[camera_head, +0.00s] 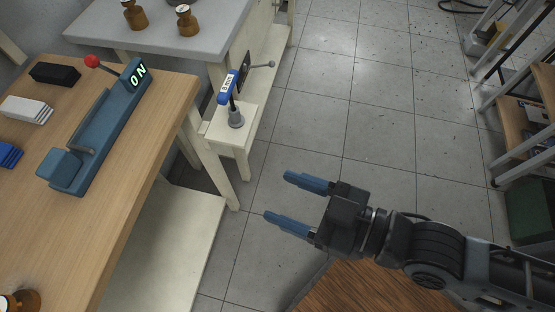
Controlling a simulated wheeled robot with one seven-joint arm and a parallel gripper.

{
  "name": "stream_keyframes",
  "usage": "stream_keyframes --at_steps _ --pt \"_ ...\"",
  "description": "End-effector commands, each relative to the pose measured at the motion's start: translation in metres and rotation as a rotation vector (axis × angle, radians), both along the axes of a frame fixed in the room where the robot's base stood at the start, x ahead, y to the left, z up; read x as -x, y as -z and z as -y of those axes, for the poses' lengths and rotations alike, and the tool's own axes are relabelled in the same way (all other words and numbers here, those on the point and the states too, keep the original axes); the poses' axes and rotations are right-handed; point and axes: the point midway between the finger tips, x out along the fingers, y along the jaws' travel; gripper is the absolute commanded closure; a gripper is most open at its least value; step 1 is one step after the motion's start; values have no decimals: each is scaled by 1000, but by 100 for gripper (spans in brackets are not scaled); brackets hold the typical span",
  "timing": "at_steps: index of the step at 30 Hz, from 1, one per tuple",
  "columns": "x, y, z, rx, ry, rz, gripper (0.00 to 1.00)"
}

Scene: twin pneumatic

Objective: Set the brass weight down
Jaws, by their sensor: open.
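A brass weight (20,301) is at the bottom left corner of the view, on the wooden table (130,190), partly cut off by the frame edge. Two more brass weights, one on the left (135,17) and one on the right (188,22), stand upright on the grey-topped table (165,48) at the top. My gripper (288,204) is open and empty. It points left over the tiled floor, right of the wooden table and apart from every weight.
A blue device (100,125) with a red-knobbed lever and an "ON" sign lies on the wooden table. Black (55,73), white (26,109) and blue (9,154) blocks lie left of it. A blue-handled valve (233,95) stands on a small stand. Shelves (520,125) are at right; the middle floor is clear.

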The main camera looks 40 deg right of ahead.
Motion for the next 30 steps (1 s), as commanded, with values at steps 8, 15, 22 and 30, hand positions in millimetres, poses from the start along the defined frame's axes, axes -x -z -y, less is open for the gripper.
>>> stream_keyframes --at_steps 8,15,22,30 --pt "85 -32 61 10 253 -76 36" --pt "112 -50 70 5 337 -99 29" --pt "113 -52 70 3 341 -99 21" --pt "113 -51 70 3 340 -99 47"
